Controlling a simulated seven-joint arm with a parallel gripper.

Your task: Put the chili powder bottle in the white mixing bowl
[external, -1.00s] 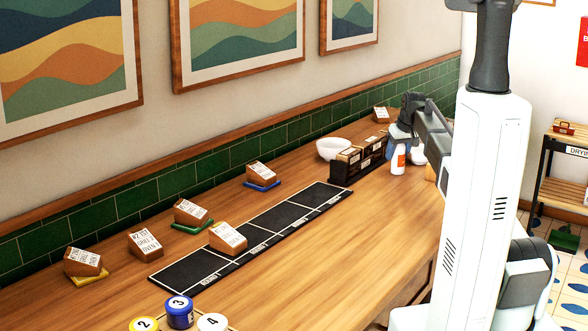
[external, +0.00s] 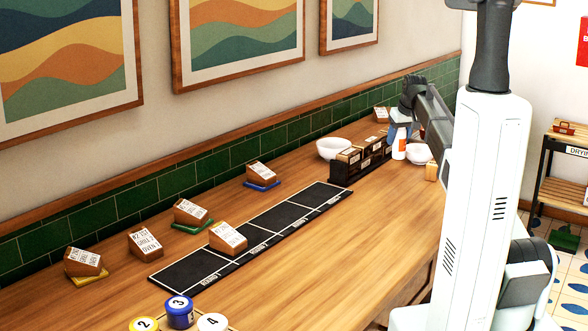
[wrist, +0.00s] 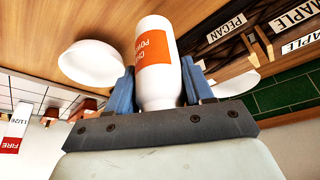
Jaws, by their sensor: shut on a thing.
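The chili powder bottle (external: 399,145) is white with an orange label. My gripper (wrist: 160,78) is shut on it, with one blue finger on each side, and the bottle also shows in the wrist view (wrist: 155,80). In the external view it appears slightly above the counter, beside the box of cards. One white bowl (external: 333,149) stands left of that box near the tiled wall. A second white bowl (external: 419,154) stands just right of the bottle, partly behind my arm. A white bowl (wrist: 91,65) shows left of the bottle in the wrist view. Which is the mixing bowl I cannot tell.
A dark box with labelled compartments (external: 345,180) stands between the left bowl and the bottle. A small wooden block (external: 431,172) is near my arm. A black marked mat (external: 270,225) and several wooden sign blocks lie to the left.

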